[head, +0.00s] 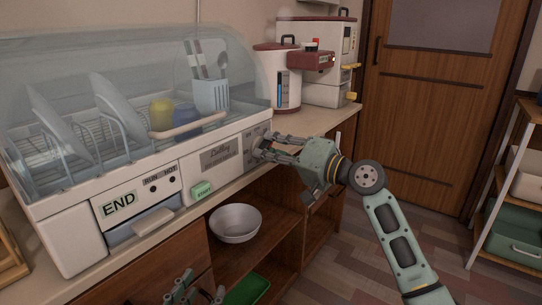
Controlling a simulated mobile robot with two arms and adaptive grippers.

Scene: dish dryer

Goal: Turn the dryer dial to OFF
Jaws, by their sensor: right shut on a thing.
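The dish dryer (150,190) stands on the counter at the left, its clear curved lid down. Its dial (259,143) is at the right end of the front panel, mostly hidden by my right gripper. My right gripper (266,147) reaches in from the right and is shut on the dial. The dial's marks are too small to read. My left gripper (200,286) is low at the bottom edge, in front of the cabinet, its fingers apart and empty.
The dryer holds plates, a yellow cup, a blue cup and a utensil holder (211,96). A white bowl (235,223) sits on the shelf below. A water boiler (279,78) stands behind. A shelf rack (510,200) is at right.

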